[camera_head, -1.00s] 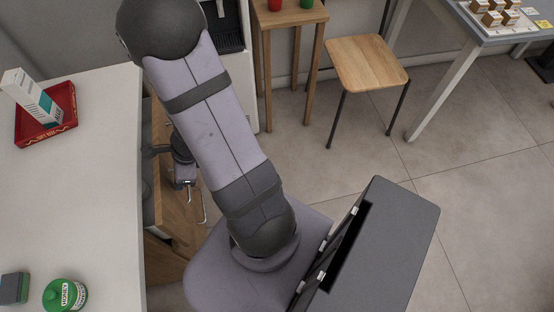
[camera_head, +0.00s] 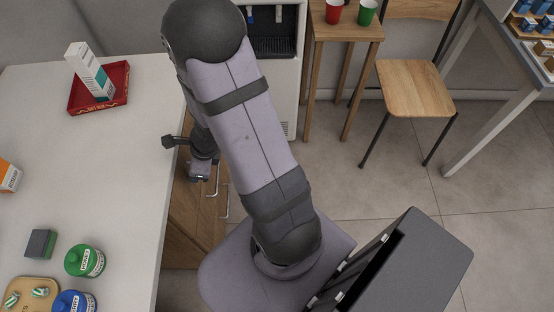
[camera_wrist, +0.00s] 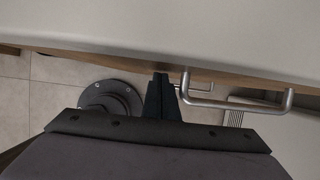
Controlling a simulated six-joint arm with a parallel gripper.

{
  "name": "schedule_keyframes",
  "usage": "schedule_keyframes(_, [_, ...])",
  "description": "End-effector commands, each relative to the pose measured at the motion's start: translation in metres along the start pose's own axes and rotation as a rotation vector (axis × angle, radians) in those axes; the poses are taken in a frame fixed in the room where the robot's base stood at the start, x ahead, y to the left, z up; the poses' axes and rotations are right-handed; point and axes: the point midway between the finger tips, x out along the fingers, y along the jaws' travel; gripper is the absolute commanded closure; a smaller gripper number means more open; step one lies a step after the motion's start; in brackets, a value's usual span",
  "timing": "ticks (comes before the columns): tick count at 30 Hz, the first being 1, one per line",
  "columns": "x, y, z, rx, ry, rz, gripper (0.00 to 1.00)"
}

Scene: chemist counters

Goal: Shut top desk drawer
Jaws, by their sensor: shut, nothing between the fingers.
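The white-topped desk (camera_head: 110,180) has a wooden front with drawers below its right edge. In the wrist view, the top drawer's wooden front (camera_wrist: 225,78) shows as a thin strip close under the desktop edge, with no open gap visible. Its metal bar handle (camera_wrist: 240,104) sticks out to the right of my gripper (camera_wrist: 161,78). The gripper is shut and empty, its fingertips at or very near the wooden front, left of the handle; contact cannot be told. In the head view, the drawer handle (camera_head: 225,200) shows below the wrist, and my arm hides part of the front.
On the desk are a red tray (camera_head: 75,104) with a white box (camera_head: 90,72), a green jar (camera_head: 84,261), a blue jar (camera_head: 74,302) and a sponge (camera_head: 40,243). A wooden stool (camera_head: 415,90) and side table (camera_head: 345,29) stand beyond open floor (camera_head: 390,200).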

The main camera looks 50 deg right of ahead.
Motion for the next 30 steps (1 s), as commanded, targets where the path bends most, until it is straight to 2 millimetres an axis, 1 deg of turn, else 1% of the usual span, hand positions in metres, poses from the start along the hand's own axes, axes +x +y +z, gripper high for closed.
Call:
schedule_keyframes(1, [0.000, -0.001, 0.007, -0.006, -0.018, 0.002, 1.00])
schedule_keyframes(5, [-0.002, -0.001, 0.001, -0.004, -0.018, 0.001, 1.00])
schedule_keyframes(8, [-0.006, -0.002, -0.010, -0.002, -0.015, -0.001, 1.00])
schedule_keyframes(14, [-0.017, -0.001, -0.042, 0.006, -0.008, -0.004, 1.00])
schedule_keyframes(15, [-0.034, -0.002, -0.036, 0.000, -0.010, -0.005, 1.00])
schedule_keyframes(21, [-0.075, -0.001, -0.037, 0.000, -0.007, -0.004, 1.00])
schedule_keyframes(27, [-0.103, -0.001, -0.039, 0.001, -0.006, -0.003, 1.00])
schedule_keyframes(30, [-0.111, 0.000, -0.039, 0.001, -0.006, -0.001, 1.00])
